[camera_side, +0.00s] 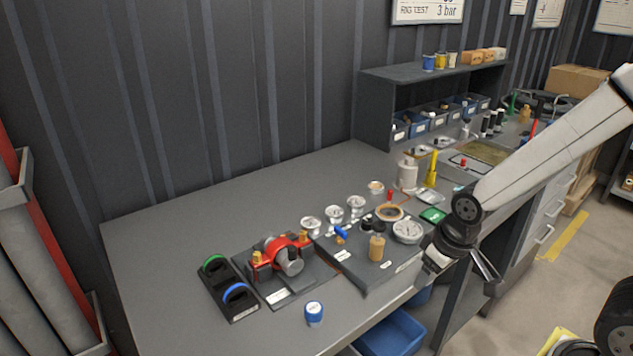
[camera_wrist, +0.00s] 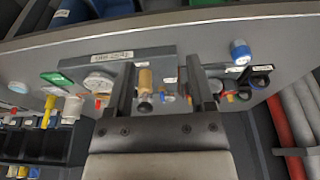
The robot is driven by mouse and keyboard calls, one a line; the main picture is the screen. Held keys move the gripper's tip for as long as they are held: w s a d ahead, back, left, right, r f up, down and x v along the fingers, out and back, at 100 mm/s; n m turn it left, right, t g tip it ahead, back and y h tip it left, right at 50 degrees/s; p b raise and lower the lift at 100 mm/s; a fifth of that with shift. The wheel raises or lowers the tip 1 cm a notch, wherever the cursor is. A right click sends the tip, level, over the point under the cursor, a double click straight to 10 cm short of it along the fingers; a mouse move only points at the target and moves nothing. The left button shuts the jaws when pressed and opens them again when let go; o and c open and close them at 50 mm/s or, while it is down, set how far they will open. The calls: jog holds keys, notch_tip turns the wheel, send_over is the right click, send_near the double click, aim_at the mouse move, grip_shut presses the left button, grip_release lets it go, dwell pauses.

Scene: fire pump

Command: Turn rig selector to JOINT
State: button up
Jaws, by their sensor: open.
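The test rig (camera_side: 370,278) is a dark grey box on the bench with a label on its front edge. On its top are a blue-handled lever (camera_side: 340,233), a tan cylinder (camera_side: 377,247), a round white gauge (camera_side: 407,231) and small dark knobs. I cannot tell which of these is the selector, and no JOINT marking is readable. My gripper (camera_side: 460,268) is open and empty, right of the rig, near the bench's front edge.
A red pump (camera_side: 280,254) sits left of the rig, beside a black holder (camera_side: 228,290) with green and blue rings. Metal cups line the rig's back. The bench's left is clear.

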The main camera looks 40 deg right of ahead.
jog(key=shift+w+v, duration=0.2)
jog(key=shift+v, duration=0.6)
jog(key=shift+w+v, duration=0.15)
jog(key=shift+v, duration=0.65)
jog(key=shift+w+v, duration=0.2)
jog(key=shift+v, duration=0.65)
jog(key=m+g, duration=0.3)
jog(key=m, duration=1.2)
send_over(367, 221)
notch_tip(367, 221, down, 6)
jog(key=shift+d+r, duration=0.1)
jog(key=shift+r, duration=0.05)
jog(key=shift+f, duration=3.9)
